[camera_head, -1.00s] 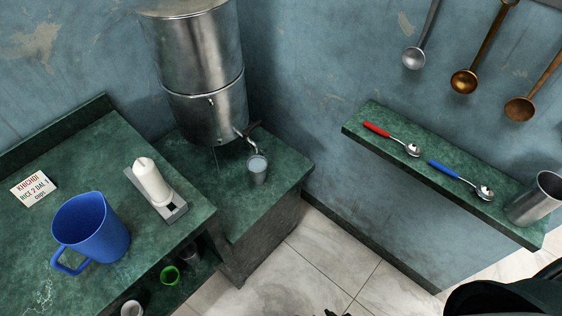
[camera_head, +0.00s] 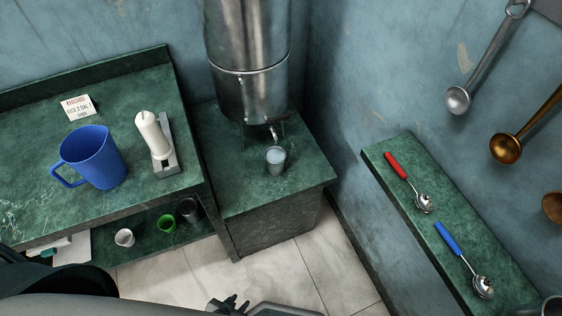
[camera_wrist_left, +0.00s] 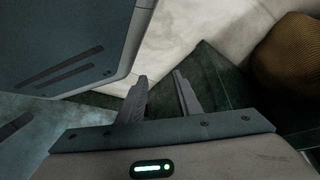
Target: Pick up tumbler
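A small metal tumbler (camera_head: 275,161) stands upright under the tap of the steel dispenser, on the lower green counter, and looks filled with pale liquid. Another steel tumbler (camera_head: 551,307) is cut off at the bottom right corner, on the wall shelf. My left gripper (camera_head: 228,304) shows at the bottom edge of the head view, well apart from both. In the left wrist view its two fingers (camera_wrist_left: 159,78) are spread with nothing between them. My right gripper is not in view.
The steel dispenser (camera_head: 250,85) stands behind the tumbler. A blue jug (camera_head: 94,160) and a white candle-like object (camera_head: 153,135) are on the left counter (camera_head: 35,190). Spoons lie on the wall shelf (camera_head: 440,210). Pale floor is open.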

